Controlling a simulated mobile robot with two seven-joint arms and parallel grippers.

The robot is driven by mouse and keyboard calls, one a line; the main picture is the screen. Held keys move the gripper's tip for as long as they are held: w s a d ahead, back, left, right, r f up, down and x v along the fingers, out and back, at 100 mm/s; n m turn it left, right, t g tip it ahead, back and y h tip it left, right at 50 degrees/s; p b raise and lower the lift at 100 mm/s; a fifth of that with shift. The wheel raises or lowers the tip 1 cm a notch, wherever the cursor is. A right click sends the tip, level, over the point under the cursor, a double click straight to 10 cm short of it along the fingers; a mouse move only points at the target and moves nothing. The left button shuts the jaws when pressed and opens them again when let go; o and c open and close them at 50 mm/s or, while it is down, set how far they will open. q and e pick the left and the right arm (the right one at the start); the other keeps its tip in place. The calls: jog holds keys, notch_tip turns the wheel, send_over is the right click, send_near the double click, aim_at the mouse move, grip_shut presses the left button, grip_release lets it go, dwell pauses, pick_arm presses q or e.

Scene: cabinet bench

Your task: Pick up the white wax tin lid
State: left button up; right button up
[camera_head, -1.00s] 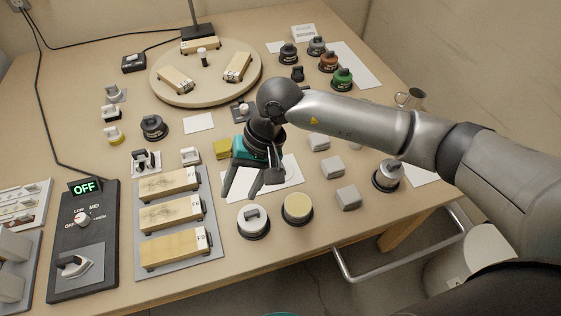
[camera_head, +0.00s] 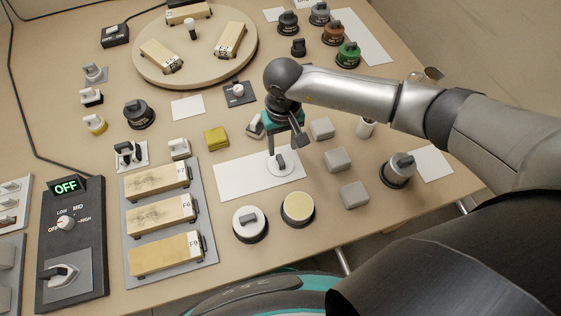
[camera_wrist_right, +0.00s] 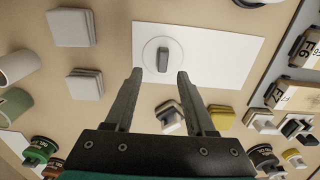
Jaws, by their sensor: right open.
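A round white lid (camera_head: 292,168) with a dark grey grip lies flat on a white sheet (camera_head: 237,174) near the table's middle. In the wrist view the lid (camera_wrist_right: 150,58) is a faint white disc with its grip upright in the picture. My right gripper (camera_head: 285,155) is open and empty above the lid. In the wrist view its fingertips (camera_wrist_right: 160,75) lie either side of the grip, apart from it. An open tin of pale yellow wax (camera_head: 298,208) stands in front of the sheet. Beside it stands a tin with a white top and grey grip (camera_head: 249,222). My left gripper is not in view.
Several grey blocks (camera_head: 337,160) stand right of the sheet. A yellow block (camera_head: 216,138) is at its back left. A tray with wooden blocks (camera_head: 205,240) lies left. A dark switch panel (camera_head: 80,215) stands far left.

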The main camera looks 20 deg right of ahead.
aim_at(280, 159)
jog(key=shift+f, duration=0.55)
jog(key=f, duration=0.3)
jog(key=f+b, duration=0.1)
jog(key=shift+a+f, duration=0.3)
jog(key=shift+f, duration=0.1)
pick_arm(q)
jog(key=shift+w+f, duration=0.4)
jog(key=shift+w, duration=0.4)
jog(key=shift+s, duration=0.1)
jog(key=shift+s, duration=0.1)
pick_arm(e)
grip_shut()
